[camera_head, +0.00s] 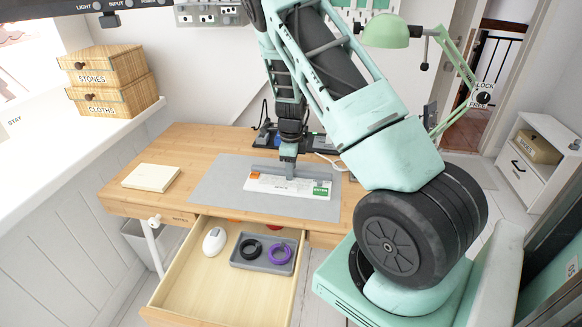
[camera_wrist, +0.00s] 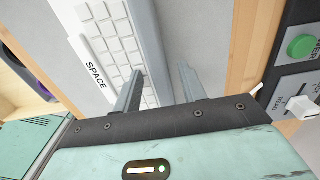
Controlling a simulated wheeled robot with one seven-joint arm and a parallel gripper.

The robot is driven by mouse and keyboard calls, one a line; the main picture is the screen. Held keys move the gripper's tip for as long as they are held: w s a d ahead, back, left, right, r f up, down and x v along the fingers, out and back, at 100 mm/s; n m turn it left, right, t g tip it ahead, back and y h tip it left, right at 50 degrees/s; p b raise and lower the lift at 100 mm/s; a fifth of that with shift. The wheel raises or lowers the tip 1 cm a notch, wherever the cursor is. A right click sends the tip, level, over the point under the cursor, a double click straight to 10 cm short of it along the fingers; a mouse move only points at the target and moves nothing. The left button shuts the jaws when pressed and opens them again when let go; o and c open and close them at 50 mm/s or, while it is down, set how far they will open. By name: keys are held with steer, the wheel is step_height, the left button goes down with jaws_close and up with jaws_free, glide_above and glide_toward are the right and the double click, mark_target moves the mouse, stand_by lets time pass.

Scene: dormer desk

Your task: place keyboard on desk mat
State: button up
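The keyboard (camera_head: 288,187) is white with a grey bar along its back edge and a few coloured keys. It lies flat on the grey desk mat (camera_head: 215,188), over the mat's middle and right part. My gripper (camera_head: 288,156) points down at the keyboard's back edge. In the wrist view, my gripper (camera_wrist: 158,85) has its fingers apart, one over the white keys (camera_wrist: 110,35) and one over the mat (camera_wrist: 200,35). The keyboard's grey bar runs between them, with a visible gap to the right finger. The fingertips are partly hidden in the head view.
An open drawer (camera_head: 215,290) below holds a white mouse (camera_head: 214,241) and a grey tray (camera_head: 262,265) with black and purple coils. A pale notepad (camera_head: 151,177) lies at the desk's left. Dark devices (camera_head: 320,143) stand along the back. A green lamp (camera_head: 387,31) hangs behind my arm.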

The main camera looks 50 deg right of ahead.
step_height(320, 180, up, 12)
steer(key=s+a+r+n+y, duration=0.1)
steer(key=s+a+r+n, duration=0.15)
steer(key=a+n, duration=0.95)
steer(key=s+a+r+n+y, duration=0.1)
steer(key=s+a+r+n, duration=0.3)
steer(key=a, duration=1.3)
steer(key=s+a+r+n, duration=0.1)
steer(key=s+a+n, duration=0.6)
steer(key=s+n, duration=0.2)
steer(key=s+a+r+n+h, duration=0.1)
steer(key=s+a+n, duration=0.5)
steer(key=n, duration=0.6)
steer(key=s, duration=0.2)
steer(key=shift+s+a+r+n+p, duration=0.15)
steer(key=shift+s+a+n+p, duration=0.2)
steer(key=shift+n+p, duration=0.05)
